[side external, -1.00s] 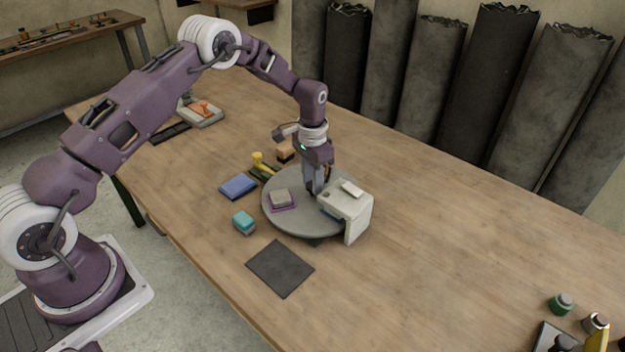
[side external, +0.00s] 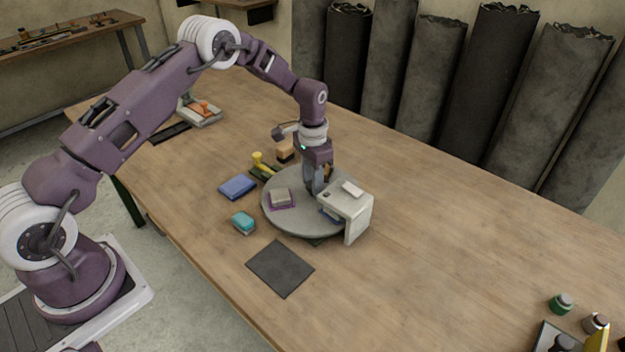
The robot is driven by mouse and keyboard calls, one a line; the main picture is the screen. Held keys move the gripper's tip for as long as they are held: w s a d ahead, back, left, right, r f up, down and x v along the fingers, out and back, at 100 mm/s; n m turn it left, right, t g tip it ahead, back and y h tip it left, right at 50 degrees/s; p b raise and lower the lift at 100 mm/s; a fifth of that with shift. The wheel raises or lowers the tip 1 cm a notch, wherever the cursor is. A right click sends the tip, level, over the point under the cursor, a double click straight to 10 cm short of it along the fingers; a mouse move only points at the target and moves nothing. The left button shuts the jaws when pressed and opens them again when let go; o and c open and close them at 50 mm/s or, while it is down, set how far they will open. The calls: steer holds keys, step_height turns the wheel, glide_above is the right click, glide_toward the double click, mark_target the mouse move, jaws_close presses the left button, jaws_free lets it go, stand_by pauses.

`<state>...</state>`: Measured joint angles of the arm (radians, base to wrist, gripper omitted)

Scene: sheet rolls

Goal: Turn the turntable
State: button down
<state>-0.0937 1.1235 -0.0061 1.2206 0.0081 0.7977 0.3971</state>
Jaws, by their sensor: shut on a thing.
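The turntable (side external: 296,221) is a round grey disc on the wooden table. A grey block (side external: 280,196) sits on a purple square (side external: 289,206) on its left part. A white cover (side external: 358,216) stands over its right edge, and a bit of blue (side external: 331,216) shows beneath it. My gripper (side external: 314,192) points down at the disc's far right part, close beside the cover. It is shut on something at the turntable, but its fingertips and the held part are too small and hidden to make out.
A blue block (side external: 238,187), a teal block (side external: 243,222) and a dark mat (side external: 280,268) lie around the turntable's left and front. A yellow-handled tool (side external: 259,160) and an orange-brown block (side external: 285,151) are behind it. The table at right is mostly clear.

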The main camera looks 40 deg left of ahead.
steer(key=shift+m, duration=5.9)
steer(key=shift+r+m, duration=0.1)
steer(key=shift+m, duration=5.6)
steer(key=c, duration=1)
jaws_free()
